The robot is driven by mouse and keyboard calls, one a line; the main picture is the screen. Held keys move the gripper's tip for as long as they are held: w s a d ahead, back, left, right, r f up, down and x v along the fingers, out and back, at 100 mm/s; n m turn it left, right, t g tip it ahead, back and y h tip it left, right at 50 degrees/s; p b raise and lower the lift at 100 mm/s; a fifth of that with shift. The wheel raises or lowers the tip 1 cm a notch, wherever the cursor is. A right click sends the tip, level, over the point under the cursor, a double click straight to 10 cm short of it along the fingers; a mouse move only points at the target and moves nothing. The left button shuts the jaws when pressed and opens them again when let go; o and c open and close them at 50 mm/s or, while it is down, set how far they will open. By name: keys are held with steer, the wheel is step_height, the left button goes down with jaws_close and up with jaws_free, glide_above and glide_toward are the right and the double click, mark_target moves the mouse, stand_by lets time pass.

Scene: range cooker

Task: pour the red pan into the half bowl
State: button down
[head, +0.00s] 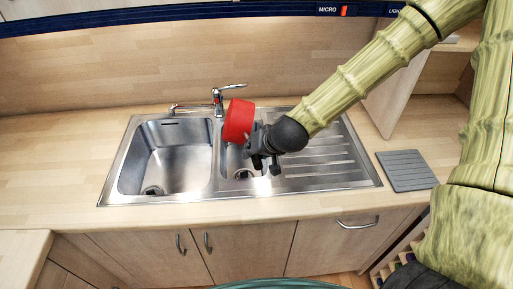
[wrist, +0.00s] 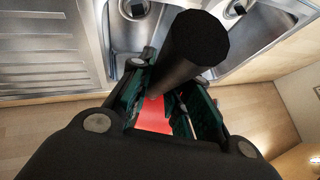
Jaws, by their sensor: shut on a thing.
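The red pan (head: 238,120) is in my gripper (head: 262,158), above the sink and tilted well over. I cannot tell which way its opening faces, and its contents are hidden. In the wrist view my gripper (wrist: 165,100) is shut around the pan's black handle (wrist: 192,48), with a patch of red pan (wrist: 153,115) between the fingers. The half bowl (head: 231,161) is the small middle basin of the steel sink, below the pan and partly hidden by it and my gripper. It also shows in the wrist view (wrist: 122,32).
The larger basin (head: 180,158) lies left of the half bowl, and the ribbed drainer (head: 325,165) lies right. A chrome tap (head: 217,100) stands close behind the pan. A grey ribbed mat (head: 406,170) lies on the worktop at right. The left worktop (head: 60,170) is clear.

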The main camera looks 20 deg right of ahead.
steer(key=shift+w+a+r+h+p, duration=0.2)
steer(key=shift+a+r+h+p, duration=0.15)
steer(key=shift+p, duration=0.55)
steer(key=shift+w+a+f+n+g+h+p, duration=0.1)
steer(key=shift+w+a+n+g+h+p, duration=0.25)
steer(key=shift+p, duration=0.5)
steer(key=shift+a+f+n+g+h+p, duration=0.15)
steer(key=shift+a+h+p, duration=0.25)
steer(key=shift+a+p, duration=0.35)
steer(key=shift+r, duration=0.1)
steer(key=shift+w+a, duration=0.1)
steer(key=shift+w, duration=0.05)
steer(key=shift+w+a+r+g+h, duration=0.2)
steer(key=shift+a+g+h, duration=0.1)
steer(key=shift+a+h, duration=0.3)
steer(key=shift+a, duration=0.15)
steer(key=shift+w+a+r+h, duration=0.1)
steer(key=shift+a+r+h, duration=0.1)
steer(key=shift+h, duration=0.1)
steer(key=shift+w+a+n, duration=0.1)
steer(key=shift+a+n, duration=0.1)
steer(key=shift+n, duration=0.1)
